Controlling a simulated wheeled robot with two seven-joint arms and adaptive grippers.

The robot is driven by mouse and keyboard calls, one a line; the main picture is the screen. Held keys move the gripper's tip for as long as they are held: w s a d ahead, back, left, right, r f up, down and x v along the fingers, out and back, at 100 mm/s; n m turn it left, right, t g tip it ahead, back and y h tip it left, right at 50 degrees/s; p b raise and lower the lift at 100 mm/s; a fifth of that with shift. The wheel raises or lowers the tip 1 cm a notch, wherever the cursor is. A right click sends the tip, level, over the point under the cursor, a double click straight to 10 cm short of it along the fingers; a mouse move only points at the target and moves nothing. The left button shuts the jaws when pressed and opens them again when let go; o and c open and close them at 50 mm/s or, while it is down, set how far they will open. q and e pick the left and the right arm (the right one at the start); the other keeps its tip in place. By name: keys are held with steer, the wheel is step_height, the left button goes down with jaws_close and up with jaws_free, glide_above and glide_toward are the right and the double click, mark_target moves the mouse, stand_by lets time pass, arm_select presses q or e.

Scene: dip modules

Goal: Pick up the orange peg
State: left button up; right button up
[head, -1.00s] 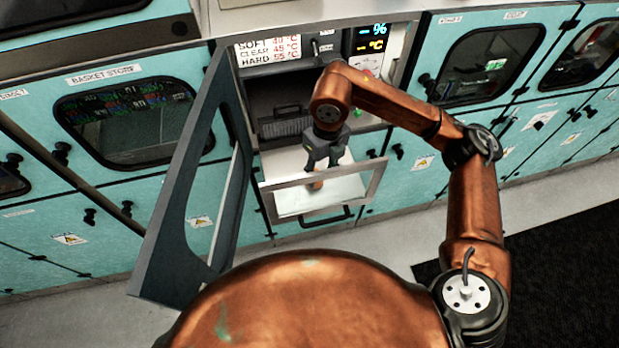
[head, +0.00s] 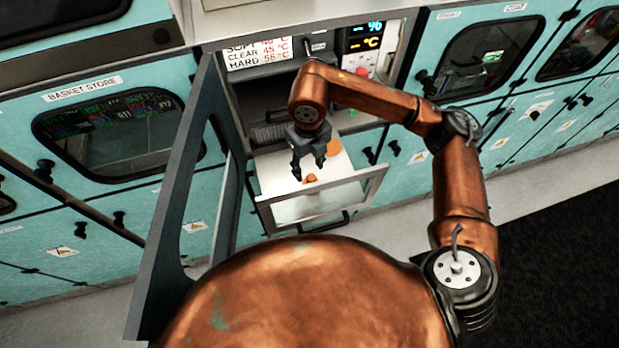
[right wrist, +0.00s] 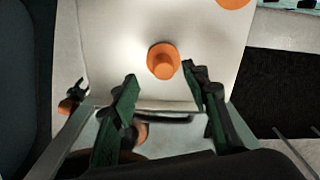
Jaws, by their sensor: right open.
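The orange peg (right wrist: 163,62) stands on a white surface (right wrist: 110,60) in the right wrist view, a round base with a narrower knob. In the head view the peg (head: 310,179) shows just below my right gripper (head: 308,174), on the pulled-out white drawer or shelf (head: 272,168). My right gripper is open, and in the right wrist view its two fingertips (right wrist: 160,72) lie to either side of the peg. Nothing is between the fingers that I can see being gripped.
A second orange round thing (head: 333,147) lies farther back on the white surface; it also shows at the top edge of the right wrist view (right wrist: 234,2). A dark open door (head: 190,190) stands left of the drawer. A clear front panel (head: 325,200) edges the drawer.

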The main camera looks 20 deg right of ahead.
mark_target(312, 177)
steer(key=shift+s+d+f, duration=0.15)
steer(key=shift+f, duration=0.3)
steer(key=shift+s+d+f+p, duration=0.15)
steer(key=shift+s+f+p, duration=0.15)
steer(key=shift+f+p, duration=0.5)
steer(key=f, duration=0.1)
steer(key=f+p, duration=0.1)
steer(key=f, duration=0.1)
steer(key=shift+w+d+f, duration=0.1)
steer(key=shift+w+f, duration=0.1)
steer(key=shift+f, duration=0.2)
arm_select(q)
steer(key=shift+s+r, duration=0.4)
steer(key=shift+r, duration=0.35)
steer(key=shift+s+r, duration=0.4)
steer(key=shift+r, duration=0.35)
arm_select(e)
jaws_close()
